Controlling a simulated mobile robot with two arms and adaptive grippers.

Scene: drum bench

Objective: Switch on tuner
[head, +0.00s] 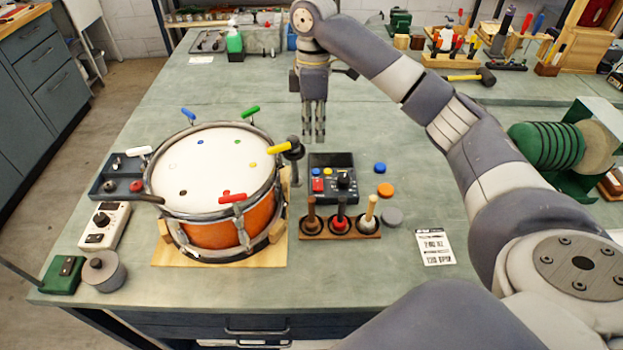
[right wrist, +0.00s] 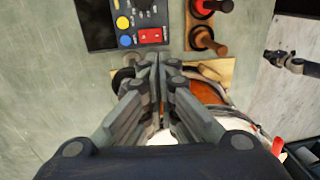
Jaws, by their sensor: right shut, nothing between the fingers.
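No label that I can read marks the tuner. A black control box (head: 345,183) with a red switch, yellow and blue buttons and a dark knob lies right of the drum. It also shows at the top of the right wrist view (right wrist: 152,15), its red switch (right wrist: 150,36) in plain sight. A white box with a black dial (head: 118,222) lies left of the drum and may be the tuner. My right gripper (head: 313,138) is shut and empty, pointing down behind the control box, apart from it. In the right wrist view its fingers (right wrist: 160,62) are together. My left gripper is not identifiable.
The orange drum (head: 213,234) stands on a wooden base with coloured keys around its rim. Coloured discs (head: 386,190) and a printed card (head: 434,247) lie to the right.

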